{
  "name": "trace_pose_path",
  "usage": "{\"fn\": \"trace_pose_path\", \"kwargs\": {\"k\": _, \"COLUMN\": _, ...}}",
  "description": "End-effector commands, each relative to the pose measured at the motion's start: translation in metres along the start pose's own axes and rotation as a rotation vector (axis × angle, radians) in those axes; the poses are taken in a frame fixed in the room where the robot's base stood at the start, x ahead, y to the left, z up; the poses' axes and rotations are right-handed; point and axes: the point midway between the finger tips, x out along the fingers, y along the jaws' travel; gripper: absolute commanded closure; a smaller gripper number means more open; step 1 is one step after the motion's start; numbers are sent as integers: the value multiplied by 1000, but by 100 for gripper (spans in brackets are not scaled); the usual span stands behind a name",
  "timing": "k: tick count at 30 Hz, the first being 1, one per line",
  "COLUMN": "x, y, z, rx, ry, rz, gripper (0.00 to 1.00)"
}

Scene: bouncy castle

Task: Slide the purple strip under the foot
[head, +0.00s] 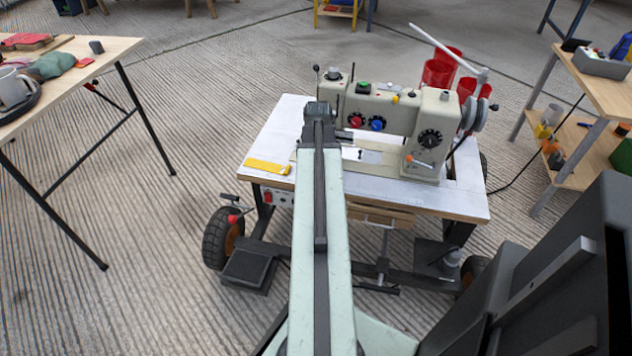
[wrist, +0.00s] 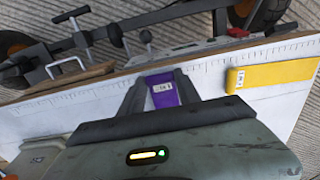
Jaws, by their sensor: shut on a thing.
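The purple strip (wrist: 164,92), with a small white label, sits between the dark fingers of my gripper (wrist: 161,86) in the wrist view. My gripper is shut on it, over the white table near its ruled edge. In the head view my arm hides the strip and the fingers. The cream sewing machine (head: 385,113) stands on the white table (head: 462,204). Its foot, under the left end of the machine, cannot be made out behind my arm. I cannot tell how far the strip is from it.
A yellow strip (head: 268,167) lies at the table's left and also shows in the wrist view (wrist: 275,74). Red cups (head: 437,73) stand behind the machine. A wooden table (head: 85,50) is at left and a shelf (head: 590,90) at right.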

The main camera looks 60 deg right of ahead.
Motion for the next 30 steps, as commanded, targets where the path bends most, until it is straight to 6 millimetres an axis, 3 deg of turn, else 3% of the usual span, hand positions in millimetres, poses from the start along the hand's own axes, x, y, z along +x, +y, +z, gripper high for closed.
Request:
{"fn": "trace_pose_path", "kwargs": {"k": 12, "x": 2, "y": 0, "z": -38, "rx": 0, "ry": 0, "rz": 0, "gripper": 84}}
{"fn": "trace_pose_path", "kwargs": {"k": 30, "x": 4, "y": 0, "z": -41, "rx": 1, "ry": 0, "rz": 0, "gripper": 84}}
